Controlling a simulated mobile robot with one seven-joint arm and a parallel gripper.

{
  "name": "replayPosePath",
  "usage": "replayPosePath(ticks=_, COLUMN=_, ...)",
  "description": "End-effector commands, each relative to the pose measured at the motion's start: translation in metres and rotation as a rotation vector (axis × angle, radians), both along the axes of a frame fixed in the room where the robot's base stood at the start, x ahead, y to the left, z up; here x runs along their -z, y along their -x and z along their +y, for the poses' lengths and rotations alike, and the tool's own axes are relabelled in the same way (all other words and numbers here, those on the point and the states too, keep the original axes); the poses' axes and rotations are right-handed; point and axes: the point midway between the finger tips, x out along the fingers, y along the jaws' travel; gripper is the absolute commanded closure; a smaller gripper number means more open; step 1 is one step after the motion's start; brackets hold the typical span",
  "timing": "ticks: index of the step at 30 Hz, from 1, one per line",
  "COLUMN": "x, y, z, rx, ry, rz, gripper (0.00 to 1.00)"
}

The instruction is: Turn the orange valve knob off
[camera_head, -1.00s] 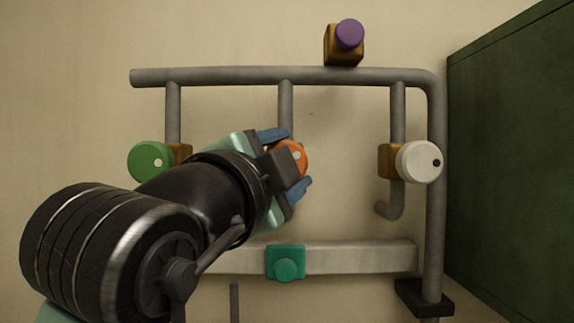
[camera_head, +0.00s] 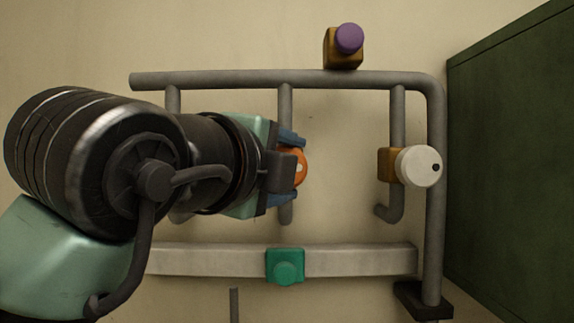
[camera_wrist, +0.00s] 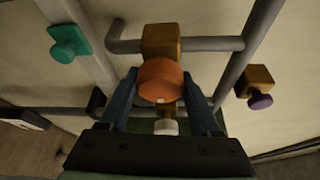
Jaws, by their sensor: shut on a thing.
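The orange valve knob (camera_head: 303,166) is round and sits on the middle vertical pipe in the head view, partly covered by my gripper. It also shows in the wrist view (camera_wrist: 160,76), in front of a brass-brown valve body (camera_wrist: 161,40). A pale mark shows on the knob's face. My gripper (camera_head: 289,169) comes from the left, with one blue finger above the knob and one below it, shut on it. In the wrist view the fingers (camera_wrist: 162,96) stand on either side of the knob.
A white knob (camera_head: 416,167) is on the right pipe and a purple knob (camera_head: 349,38) above the top pipe. A teal knob (camera_head: 286,268) is on the grey rail (camera_head: 350,259) below. A dark green cabinet (camera_head: 515,150) stands at the right. My arm covers the left side.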

Motion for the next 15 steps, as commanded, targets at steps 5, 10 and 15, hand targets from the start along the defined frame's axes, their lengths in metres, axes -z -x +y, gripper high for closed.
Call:
replayPosePath(ticks=5, x=0.0008, y=-0.0002, z=0.0001, rx=-0.001, ry=-0.012, rz=0.002, gripper=0.91)
replayPosePath(ticks=10, x=0.0007, y=-0.0002, z=0.0000, rx=-0.001, ry=-0.011, rz=0.001, gripper=0.91)
replayPosePath(ticks=15, x=0.0007, y=-0.0002, z=0.0000, rx=-0.001, ry=-0.010, rz=0.001, gripper=0.21)
